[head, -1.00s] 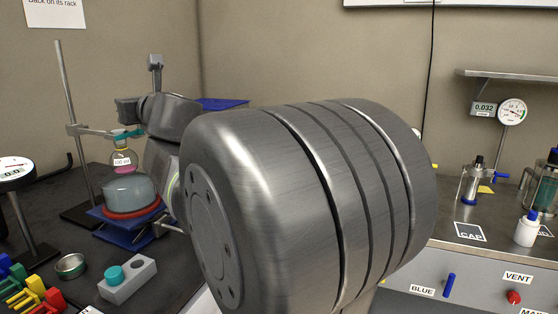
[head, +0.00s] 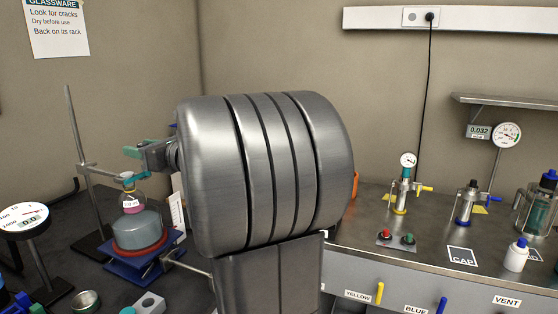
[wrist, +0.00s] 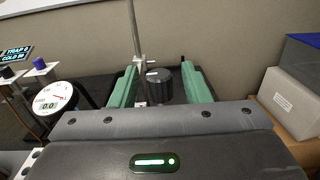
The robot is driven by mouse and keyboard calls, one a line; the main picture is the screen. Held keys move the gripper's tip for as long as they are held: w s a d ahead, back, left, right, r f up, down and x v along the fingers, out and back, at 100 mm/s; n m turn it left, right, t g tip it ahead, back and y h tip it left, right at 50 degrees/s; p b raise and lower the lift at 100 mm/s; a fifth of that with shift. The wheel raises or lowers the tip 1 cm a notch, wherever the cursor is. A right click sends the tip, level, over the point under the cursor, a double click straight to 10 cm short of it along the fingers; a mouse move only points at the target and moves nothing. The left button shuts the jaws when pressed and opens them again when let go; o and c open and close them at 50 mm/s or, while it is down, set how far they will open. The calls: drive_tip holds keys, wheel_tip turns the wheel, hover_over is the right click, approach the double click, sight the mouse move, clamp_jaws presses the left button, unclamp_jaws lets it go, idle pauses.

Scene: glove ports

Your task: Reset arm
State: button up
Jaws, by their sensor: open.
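My arm fills the middle of the head view as a large grey ribbed link, hiding much of the bench and wall behind it. My gripper (head: 136,153) shows small at its left, near the clamp stand. In the wrist view my gripper (wrist: 161,88) has its two green fingers wide apart. No held object shows between them. A dark ribbed cylinder (wrist: 160,88) appears in the gap, seemingly beyond the fingers.
A metal rod stand (head: 75,140) rises left of the flask, with a round dial (head: 24,218) nearer. On the right, a steel counter (head: 400,232) carries valves, a white bottle (head: 516,255) and a gauge (head: 507,134). The wrist view shows a cardboard box (wrist: 290,100) at right.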

drive_tip(key=shift+r+n+g+y+p, duration=0.15)
drive_tip(key=shift+n+g+y+p, duration=0.3)
drive_tip(key=shift+g+p, duration=0.75)
drive_tip(key=shift+r+n+g+y+p, duration=0.15)
drive_tip(key=shift+n+g+p, duration=0.5)
drive_tip(key=shift+p, duration=1.05)
drive_tip(key=shift+f+n+g+p, duration=0.3)
drive_tip(key=shift+g+p, duration=0.05)
drive_tip(key=shift+p, duration=0.45)
